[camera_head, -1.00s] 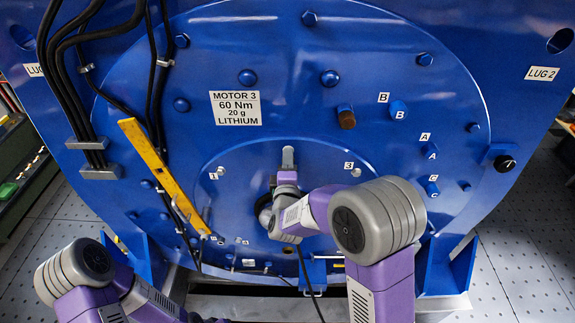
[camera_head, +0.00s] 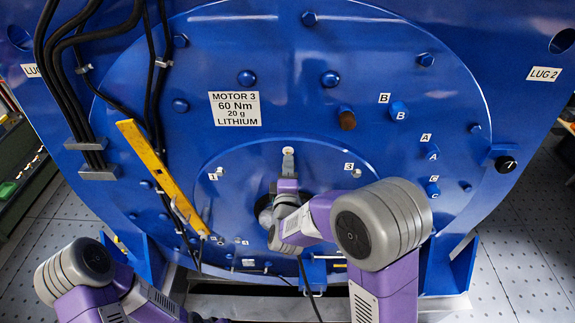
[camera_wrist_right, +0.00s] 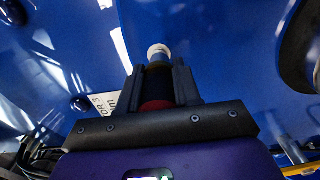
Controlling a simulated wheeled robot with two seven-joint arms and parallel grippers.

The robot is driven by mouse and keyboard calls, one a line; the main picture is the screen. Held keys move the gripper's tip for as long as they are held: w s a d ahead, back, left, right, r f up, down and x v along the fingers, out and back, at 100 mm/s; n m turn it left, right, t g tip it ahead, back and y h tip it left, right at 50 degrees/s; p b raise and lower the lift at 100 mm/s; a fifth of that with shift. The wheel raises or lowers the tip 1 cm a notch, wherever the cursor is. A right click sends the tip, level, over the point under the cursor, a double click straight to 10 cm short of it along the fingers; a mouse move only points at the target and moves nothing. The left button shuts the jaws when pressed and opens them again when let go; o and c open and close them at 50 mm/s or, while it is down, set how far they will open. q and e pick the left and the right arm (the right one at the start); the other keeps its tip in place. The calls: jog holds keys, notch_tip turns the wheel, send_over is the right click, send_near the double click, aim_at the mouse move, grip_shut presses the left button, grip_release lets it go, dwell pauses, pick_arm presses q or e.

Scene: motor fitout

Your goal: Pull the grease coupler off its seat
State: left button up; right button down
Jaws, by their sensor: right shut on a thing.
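The grease coupler (camera_wrist_right: 158,82) is a dark cylinder with a red band low down and a pale ring at its far end. My right gripper (camera_wrist_right: 159,68) is shut on it in the right wrist view, one finger on each side. In the head view the right gripper (camera_head: 288,165) is at the upper middle of the motor's inner disc, just below a small pale round spot (camera_head: 288,151). The coupler is mostly hidden there by the gripper. I cannot tell whether its end touches the seat. My left arm is at lower left; its gripper is not in view.
The blue motor face (camera_head: 300,110) fills the view, with bolts and a label plate (camera_head: 235,108). A yellow bar (camera_head: 150,165) leans at left near black cables (camera_head: 75,90). A dark cable (camera_head: 310,290) hangs below my right wrist. Tiled floor (camera_head: 510,270) shows at right.

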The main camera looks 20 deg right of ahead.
pick_arm(q)
jog(key=shift+r, duration=0.1)
pick_arm(e)
jog(key=shift+v, duration=1.65)
jog(key=shift+w+a, duration=0.1)
pick_arm(q)
jog(key=shift+r+p, duration=0.15)
jog(key=shift+p, duration=0.15)
pick_arm(e)
jog(key=shift+s, duration=0.2)
